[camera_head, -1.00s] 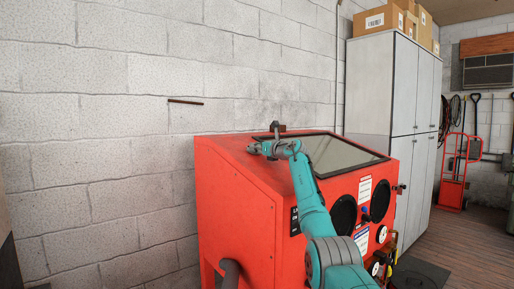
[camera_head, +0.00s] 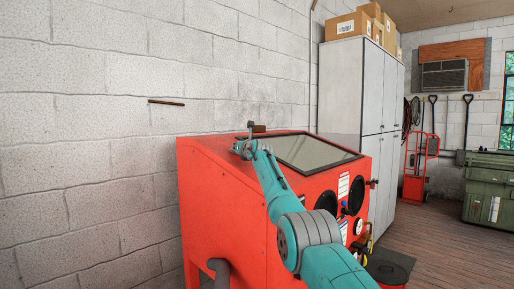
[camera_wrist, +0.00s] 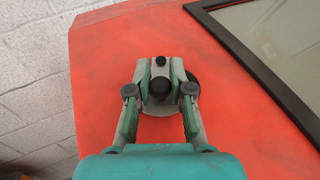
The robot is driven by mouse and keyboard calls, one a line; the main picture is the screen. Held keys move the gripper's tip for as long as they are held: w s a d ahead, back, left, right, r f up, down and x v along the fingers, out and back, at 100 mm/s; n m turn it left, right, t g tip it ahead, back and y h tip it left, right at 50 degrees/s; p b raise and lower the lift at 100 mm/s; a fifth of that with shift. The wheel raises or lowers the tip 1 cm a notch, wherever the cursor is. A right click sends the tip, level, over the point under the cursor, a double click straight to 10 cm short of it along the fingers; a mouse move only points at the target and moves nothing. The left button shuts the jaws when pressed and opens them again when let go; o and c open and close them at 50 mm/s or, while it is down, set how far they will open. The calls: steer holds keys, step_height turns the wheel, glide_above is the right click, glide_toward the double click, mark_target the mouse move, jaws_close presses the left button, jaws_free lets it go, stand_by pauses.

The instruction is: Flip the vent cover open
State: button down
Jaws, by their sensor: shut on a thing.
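The vent cover (camera_wrist: 154,110) shows in the wrist view as a pale disc with dark parts on the sloping red top of the cabinet. It is mostly hidden under my gripper (camera_wrist: 160,75). My gripper's two fingers are closed in from both sides around a dark rounded part of the vent cover (camera_wrist: 160,88). In the head view my gripper (camera_head: 243,148) is at the cabinet's upper left top, beside the window. The cover's angle cannot be told there, as my gripper hides it.
The red blasting cabinet (camera_head: 215,190) has a dark-framed window (camera_head: 302,150) right of my gripper. A block wall (camera_head: 90,150) stands close behind and left. A grey locker (camera_head: 345,90) stands behind right. The floor (camera_head: 430,240) at right is partly clear.

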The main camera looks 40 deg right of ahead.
stand_by(0.3)
steer(key=c, duration=1.1)
jaws_free()
steer(key=shift+o, duration=0.2)
steer(key=shift+s, duration=0.1)
steer(key=shift+v, duration=3.65)
steer(key=shift+c, duration=0.3)
